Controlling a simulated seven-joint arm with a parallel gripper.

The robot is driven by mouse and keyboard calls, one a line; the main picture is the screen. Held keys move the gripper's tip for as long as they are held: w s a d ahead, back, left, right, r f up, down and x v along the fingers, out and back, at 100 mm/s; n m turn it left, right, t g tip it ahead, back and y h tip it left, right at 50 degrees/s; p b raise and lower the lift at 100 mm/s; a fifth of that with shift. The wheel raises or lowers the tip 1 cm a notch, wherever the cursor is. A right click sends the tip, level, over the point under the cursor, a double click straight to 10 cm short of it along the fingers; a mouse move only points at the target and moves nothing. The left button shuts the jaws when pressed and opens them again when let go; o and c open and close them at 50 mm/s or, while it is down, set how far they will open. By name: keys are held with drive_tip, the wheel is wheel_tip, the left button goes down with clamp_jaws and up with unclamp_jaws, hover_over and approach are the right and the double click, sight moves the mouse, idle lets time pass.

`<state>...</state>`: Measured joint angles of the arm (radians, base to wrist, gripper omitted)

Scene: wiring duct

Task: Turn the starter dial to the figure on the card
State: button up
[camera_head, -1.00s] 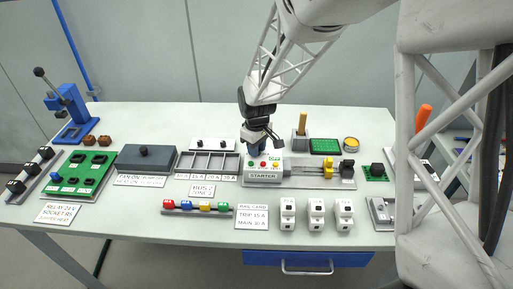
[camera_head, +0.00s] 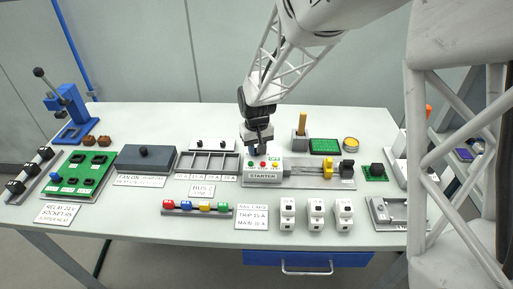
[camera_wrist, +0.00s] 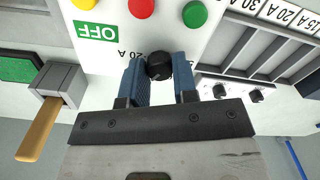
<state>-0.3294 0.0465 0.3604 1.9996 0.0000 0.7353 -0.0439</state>
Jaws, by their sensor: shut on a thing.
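The starter (camera_head: 264,172) is a white box at the middle of the table with red, green and yellow buttons on top. In the wrist view its face (camera_wrist: 108,62) shows a green OFF label and an upside-down "20 A" mark. The black starter dial (camera_wrist: 158,66) sits between the blue fingers of my gripper (camera_wrist: 159,78), which is shut on it. In the head view my gripper (camera_head: 256,146) hides the dial, and I cannot tell which mark the dial points to. The rail card (camera_head: 251,217) lies in front, reading "TRIP 15 A" and "MAIN 30 A".
A partitioned tray (camera_head: 209,163) is left of the starter. A grey holder (camera_head: 300,142) with a wooden handle stands behind it. Yellow and black parts (camera_head: 327,167) sit on the rail to its right. White breakers (camera_head: 316,213) stand in front.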

drive_tip(key=o, duration=0.9)
drive_tip(key=shift+o, duration=0.2)
drive_tip(key=shift+r, duration=0.1)
drive_tip(key=shift+r, duration=3.85)
drive_tip(key=shift+d+r, duration=0.1)
